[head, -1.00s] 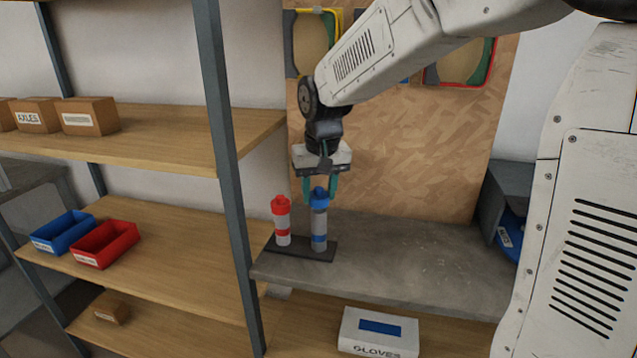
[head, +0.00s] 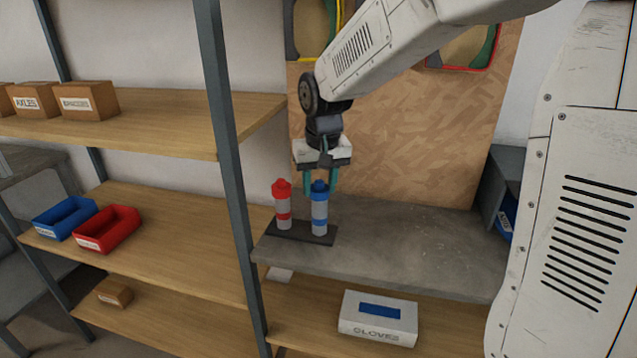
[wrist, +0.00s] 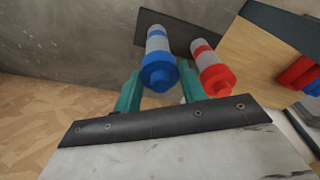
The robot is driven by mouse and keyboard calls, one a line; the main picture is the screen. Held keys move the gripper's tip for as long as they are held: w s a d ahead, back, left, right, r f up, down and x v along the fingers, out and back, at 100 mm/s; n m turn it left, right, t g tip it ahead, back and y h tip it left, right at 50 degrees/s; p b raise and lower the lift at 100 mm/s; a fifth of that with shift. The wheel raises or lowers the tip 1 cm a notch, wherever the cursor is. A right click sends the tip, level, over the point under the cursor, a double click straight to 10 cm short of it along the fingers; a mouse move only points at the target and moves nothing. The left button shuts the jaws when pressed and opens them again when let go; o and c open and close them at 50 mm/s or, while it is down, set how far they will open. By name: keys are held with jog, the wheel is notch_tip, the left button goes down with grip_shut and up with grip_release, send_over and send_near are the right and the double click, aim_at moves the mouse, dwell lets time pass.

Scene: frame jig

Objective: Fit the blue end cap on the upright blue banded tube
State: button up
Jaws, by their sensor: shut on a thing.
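The blue end cap (head: 319,187) sits at the top of the upright blue banded tube (head: 320,211), in line with it; no gap shows between them. In the wrist view the cap (wrist: 158,77) faces me, with the banded tube (wrist: 156,42) behind it. My gripper (head: 320,189) points down from above, its teal fingers on either side of the cap, shut on it. The fingers also show in the wrist view (wrist: 160,76). How deep the cap sits on the tube is hidden.
A red-capped tube (head: 282,207) stands close on the left, on the same dark base (head: 287,233). The grey bench (head: 410,240) is clear to the right. A shelf post (head: 228,150) rises at left. A gloves box (head: 378,318) lies below.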

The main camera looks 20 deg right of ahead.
jog(key=shift+f, duration=0.5)
dwell(0.3)
jog(key=o, duration=1.1)
jog(key=r, duration=0.5)
jog(key=s+r, duration=0.1)
jog(key=r, duration=0.1)
jog(key=shift+r, duration=0.35)
jog(key=s+d+f, duration=0.1)
jog(key=s, duration=1.3)
jog(key=s+d+n, duration=0.1)
jog(key=s+d, duration=0.1)
jog(key=s, duration=1.3)
jog(key=shift+f, duration=0.35)
